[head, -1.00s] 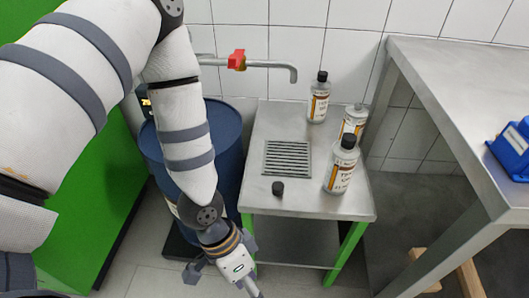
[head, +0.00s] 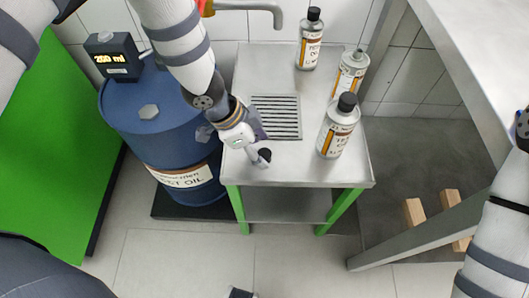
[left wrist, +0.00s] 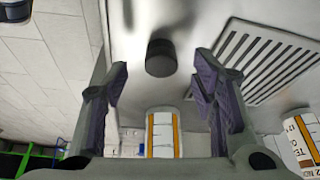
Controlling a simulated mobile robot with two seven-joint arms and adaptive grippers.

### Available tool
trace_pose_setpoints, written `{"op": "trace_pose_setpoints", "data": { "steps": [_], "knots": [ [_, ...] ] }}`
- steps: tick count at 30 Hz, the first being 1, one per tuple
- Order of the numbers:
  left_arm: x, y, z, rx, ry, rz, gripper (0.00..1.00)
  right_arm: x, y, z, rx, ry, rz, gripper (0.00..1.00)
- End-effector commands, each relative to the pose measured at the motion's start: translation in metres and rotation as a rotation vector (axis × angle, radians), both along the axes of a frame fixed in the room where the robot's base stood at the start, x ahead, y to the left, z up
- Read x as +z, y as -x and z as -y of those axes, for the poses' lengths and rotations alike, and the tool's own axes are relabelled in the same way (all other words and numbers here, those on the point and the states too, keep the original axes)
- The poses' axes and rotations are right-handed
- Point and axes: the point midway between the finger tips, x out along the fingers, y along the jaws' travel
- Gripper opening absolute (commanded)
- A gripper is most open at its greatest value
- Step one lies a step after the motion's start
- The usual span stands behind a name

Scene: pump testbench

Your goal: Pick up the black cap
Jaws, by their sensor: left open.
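The small black cap (head: 265,156) stands on the steel table near its front left edge. In the left wrist view the cap (left wrist: 161,58) shows ahead of the fingers, roughly centred between them, not gripped. My left gripper (head: 254,142) is just beside the cap at the table's left side, and part of it overlaps the cap's edge in the head view. Its jaws (left wrist: 162,88) are open and empty in the left wrist view. Whether a finger touches the cap cannot be told. My right gripper is not visible.
A black-capped bottle (head: 338,127) stands at the table's right; another (head: 309,42) is at the back. A bottle with a bare grey top (head: 352,72) stands between. A drain grate (head: 277,118) is near the cap. A blue drum (head: 165,125) stands left, a tap (head: 245,6) behind.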

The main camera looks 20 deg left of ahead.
Motion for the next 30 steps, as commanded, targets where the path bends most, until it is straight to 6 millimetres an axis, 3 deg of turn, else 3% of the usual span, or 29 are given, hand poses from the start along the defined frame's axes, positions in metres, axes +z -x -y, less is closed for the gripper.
{"op": "trace_pose_setpoints", "data": {
  "steps": [3,11,16,26,30],
  "knots": [
    [-0.019,-0.002,0.006,0.000,-0.001,-0.003,0.53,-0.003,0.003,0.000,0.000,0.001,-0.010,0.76],
    [-0.020,-0.004,0.008,0.002,0.001,0.000,0.53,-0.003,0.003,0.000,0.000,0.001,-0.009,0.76],
    [-0.020,-0.004,0.008,0.002,0.000,-0.001,0.19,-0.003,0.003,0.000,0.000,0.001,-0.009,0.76],
    [-0.020,-0.004,0.008,0.002,0.000,-0.001,0.18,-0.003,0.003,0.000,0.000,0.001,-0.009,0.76],
    [-0.010,-0.005,0.007,0.005,0.000,0.002,0.18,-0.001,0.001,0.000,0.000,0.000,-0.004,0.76]
  ]
}}
